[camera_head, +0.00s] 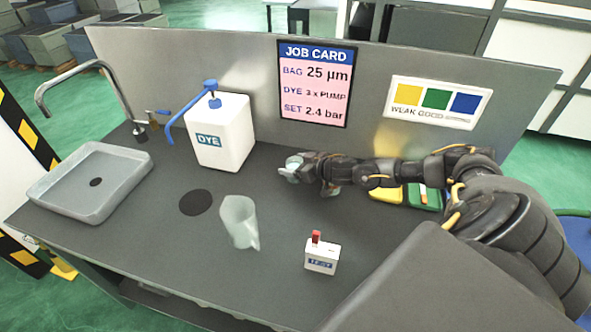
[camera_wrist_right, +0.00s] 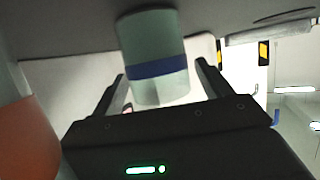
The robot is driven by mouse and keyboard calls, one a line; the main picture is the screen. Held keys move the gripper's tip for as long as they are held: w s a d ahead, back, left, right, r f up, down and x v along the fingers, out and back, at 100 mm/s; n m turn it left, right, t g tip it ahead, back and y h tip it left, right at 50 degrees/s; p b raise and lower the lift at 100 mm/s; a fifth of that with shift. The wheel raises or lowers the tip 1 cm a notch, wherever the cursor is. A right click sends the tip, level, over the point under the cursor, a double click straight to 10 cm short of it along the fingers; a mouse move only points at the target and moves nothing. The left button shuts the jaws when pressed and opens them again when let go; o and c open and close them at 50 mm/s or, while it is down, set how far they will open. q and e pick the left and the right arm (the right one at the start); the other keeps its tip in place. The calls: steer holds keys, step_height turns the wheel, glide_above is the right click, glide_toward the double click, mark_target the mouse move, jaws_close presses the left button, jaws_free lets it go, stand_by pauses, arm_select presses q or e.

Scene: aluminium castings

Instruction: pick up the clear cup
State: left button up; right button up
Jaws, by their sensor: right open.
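A pale, see-through cup with a blue band (camera_wrist_right: 156,67) shows in the right wrist view between the fingers of my right gripper (camera_wrist_right: 165,85). The jaws are open, with a finger on either side of the cup; I cannot tell whether either touches it. In the head view my right gripper (camera_head: 296,170) reaches in from the right over the middle of the bench, and a small pale shape at its tips is mostly hidden. My left gripper is not in view.
A white DYE container (camera_head: 222,138) with a blue pump and a sink (camera_head: 92,184) are at left. A small white box with a red top (camera_head: 321,256) stands in front. A panel (camera_head: 265,90) closes the back.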

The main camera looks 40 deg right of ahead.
steer(key=shift+x, duration=0.95)
steer(key=shift+c, duration=0.2)
steer(key=c, duration=1.1)
steer(key=shift+r, duration=0.1)
